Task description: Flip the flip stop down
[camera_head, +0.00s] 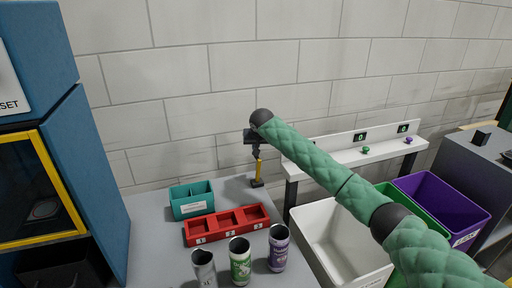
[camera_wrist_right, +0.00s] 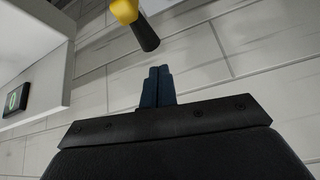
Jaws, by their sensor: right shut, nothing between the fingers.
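The flip stop (camera_head: 259,170) is a yellow bar with a black end, near the wall at the back of the grey table, beside the white shelf's left end. In the right wrist view, the flip stop (camera_wrist_right: 126,10) comes in from the top edge, with its black end toward the fingers. My right gripper (camera_head: 256,150) is just above it in the head view. Its fingers (camera_wrist_right: 158,85) are closed together and empty, with a visible gap to the bar in the wrist view. The rest of the bar is cut off there. My left gripper is out of view.
A white shelf (camera_head: 340,150) with buttons runs along the wall. A teal box (camera_head: 192,205), a red tray (camera_head: 228,226) and three cans, including a purple one (camera_head: 279,250), are on the table. White (camera_head: 345,270), green and purple bins (camera_head: 440,205) stand right, under my right arm.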

